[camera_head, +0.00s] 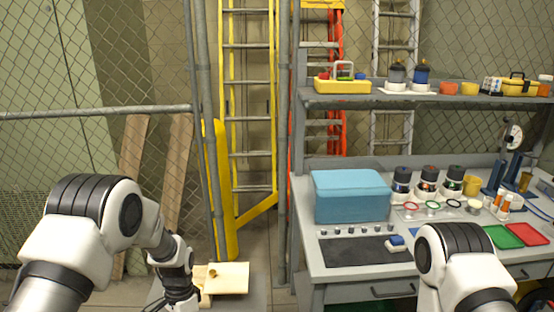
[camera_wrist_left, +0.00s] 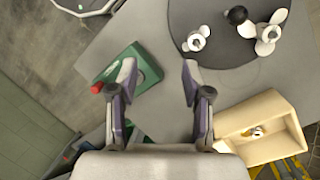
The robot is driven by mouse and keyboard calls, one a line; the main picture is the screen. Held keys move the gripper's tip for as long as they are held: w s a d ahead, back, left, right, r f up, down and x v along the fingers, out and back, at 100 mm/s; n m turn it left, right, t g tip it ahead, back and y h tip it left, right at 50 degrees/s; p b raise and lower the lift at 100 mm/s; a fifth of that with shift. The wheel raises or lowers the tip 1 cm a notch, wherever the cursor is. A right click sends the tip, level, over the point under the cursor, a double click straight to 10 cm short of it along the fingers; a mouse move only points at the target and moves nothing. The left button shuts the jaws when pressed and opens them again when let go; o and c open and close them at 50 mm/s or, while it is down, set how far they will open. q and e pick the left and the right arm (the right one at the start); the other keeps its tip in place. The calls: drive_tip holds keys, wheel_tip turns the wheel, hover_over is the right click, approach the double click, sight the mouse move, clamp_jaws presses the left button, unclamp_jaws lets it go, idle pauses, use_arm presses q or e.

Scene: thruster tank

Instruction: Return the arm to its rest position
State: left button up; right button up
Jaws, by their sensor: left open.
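My left arm (camera_head: 100,235) comes in from the left in the head view, bent downward, with its wrist at the bottom edge. My left gripper (camera_wrist_left: 159,82) shows in the wrist view with its two fingers apart and nothing between the tips. It is above a grey surface (camera_wrist_left: 150,30), and its left finger overlaps a green block (camera_wrist_left: 148,65) in the picture. I cannot tell whether they touch. My right arm (camera_head: 460,265) shows at the lower right of the head view; its gripper is out of the picture.
White propellers (camera_wrist_left: 269,31) lie on a dark round mat (camera_wrist_left: 215,60). A beige box (camera_wrist_left: 280,103) is right of my left gripper. A grey workbench (camera_head: 345,262) with a blue box (camera_head: 350,195) stands right of centre. A mesh fence (camera_head: 100,60) is behind.

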use_arm(q)
drive_tip(key=s+a+f+n+t, duration=0.1)
drive_tip(key=s+f+n, duration=0.3)
drive_tip(key=s, duration=1)
drive_tip(key=s+a+f+n+t, duration=0.1)
drive_tip(key=s+f+n, duration=0.3)
drive_tip(key=s, duration=1)
wheel_tip(320, 180, down, 2)
drive_tip(key=shift+s+a+f+t, duration=0.1)
drive_tip(key=shift+s+a+t, duration=0.05)
drive_tip(key=shift+a+t, duration=0.35)
drive_tip(key=shift+s, duration=0.1)
